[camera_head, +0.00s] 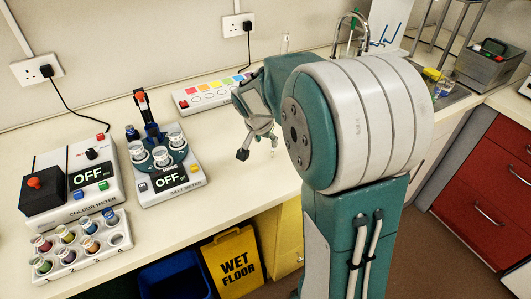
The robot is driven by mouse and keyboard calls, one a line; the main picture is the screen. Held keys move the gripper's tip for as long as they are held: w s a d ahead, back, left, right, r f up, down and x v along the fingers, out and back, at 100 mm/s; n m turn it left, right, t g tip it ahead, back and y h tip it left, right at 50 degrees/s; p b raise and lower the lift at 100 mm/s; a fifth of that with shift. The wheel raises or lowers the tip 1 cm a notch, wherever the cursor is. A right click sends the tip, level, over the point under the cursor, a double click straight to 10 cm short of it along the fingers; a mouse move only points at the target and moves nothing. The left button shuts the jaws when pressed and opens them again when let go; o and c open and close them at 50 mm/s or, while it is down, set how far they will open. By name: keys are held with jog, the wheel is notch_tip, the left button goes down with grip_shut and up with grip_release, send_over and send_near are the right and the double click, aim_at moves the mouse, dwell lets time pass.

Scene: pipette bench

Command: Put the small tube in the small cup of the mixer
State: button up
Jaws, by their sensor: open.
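A white rack (120,241) at the front left holds several small tubes with coloured contents (89,225). Which is the small tube is unclear.
A colour meter (78,183) stands at the left. A sink (455,93) and grey box (490,63) are at the right. Bare bench lies before my gripper.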

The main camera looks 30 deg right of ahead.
aim_at(273, 153)
jog(key=d+f, duration=0.2)
jog(key=f, duration=0.1)
jog(key=shift+w+d+f, duration=0.1)
jog(key=shift+w+d, duration=0.25)
jog(key=f, duration=0.1)
jog(key=w+f, duration=0.1)
jog(key=f, duration=0.2)
jog(key=shift+w+f, duration=0.2)
jog(key=shift+w, duration=0.05)
jog(key=shift+d+f, duration=0.1)
jog(key=shift+d, duration=0.4)
jog(key=c, duration=0.5)
jog(key=shift+a, duration=0.3)
grip_shut()
jog(key=shift+d, duration=0.1)
